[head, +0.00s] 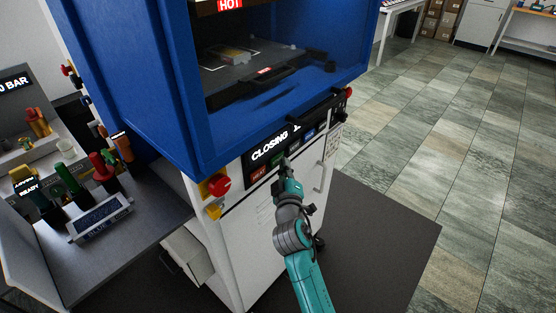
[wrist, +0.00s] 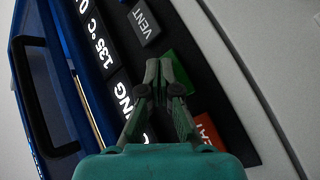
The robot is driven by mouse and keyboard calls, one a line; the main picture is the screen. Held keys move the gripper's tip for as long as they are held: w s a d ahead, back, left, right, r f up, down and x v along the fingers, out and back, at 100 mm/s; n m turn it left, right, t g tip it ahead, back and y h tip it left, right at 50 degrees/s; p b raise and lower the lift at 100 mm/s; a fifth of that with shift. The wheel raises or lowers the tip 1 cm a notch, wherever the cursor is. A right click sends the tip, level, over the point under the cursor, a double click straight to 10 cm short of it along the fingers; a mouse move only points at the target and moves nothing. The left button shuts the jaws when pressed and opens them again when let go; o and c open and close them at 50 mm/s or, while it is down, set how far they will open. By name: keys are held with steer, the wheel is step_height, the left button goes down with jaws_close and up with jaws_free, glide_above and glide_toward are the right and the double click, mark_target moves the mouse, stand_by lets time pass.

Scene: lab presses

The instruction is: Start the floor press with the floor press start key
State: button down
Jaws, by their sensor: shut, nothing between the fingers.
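The floor press (head: 180,80) is a tall blue cabinet on a white base, with a dark key panel on its front. Its display (head: 268,150) reads "CLOSING" in the head view, and part of that word and "135 °C" show in the wrist view. The green key (wrist: 184,72), which looks like the start key, lies between a red key (wrist: 207,130) and a grey "VENT" key (wrist: 144,22). My gripper (wrist: 165,64) is shut and empty, its fingertips over the green key's edge and partly hiding it. I cannot tell whether they touch it. In the head view my gripper (head: 285,164) is at the panel.
A red emergency knob (head: 219,185) sits left of the panel, and a white handle (head: 321,177) is on the base below right. A side bench (head: 150,215) at left holds coloured-handled tools and a small labelled stand (head: 101,219). The tiled floor at right is clear.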

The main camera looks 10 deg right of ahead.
steer(key=shift+s+d, duration=0.2)
steer(key=shift+s, duration=0.2)
steer(key=s+d, duration=0.1)
steer(key=s, duration=0.1)
steer(key=s+d, duration=0.2)
stand_by(0.5)
stand_by(0.6)
steer(key=s+f+m+g+y, duration=0.1)
steer(key=s+f, duration=0.4)
steer(key=s, duration=0.4)
steer(key=s+a+f+m+y, duration=0.1)
steer(key=s+f, duration=0.3)
steer(key=s, duration=0.5)
steer(key=s+f+g+y, duration=0.1)
steer(key=s+f, duration=0.4)
steer(key=s, duration=0.4)
steer(key=s+r+m+g, duration=0.1)
steer(key=s+r+m, duration=0.2)
steer(key=s, duration=0.9)
steer(key=s+r+m, duration=0.2)
steer(key=s+r, duration=0.1)
steer(key=s, duration=0.9)
steer(key=shift+s+r+m+g, duration=0.15)
steer(key=shift+s+m+g, duration=0.1)
steer(key=shift+m+g, duration=0.15)
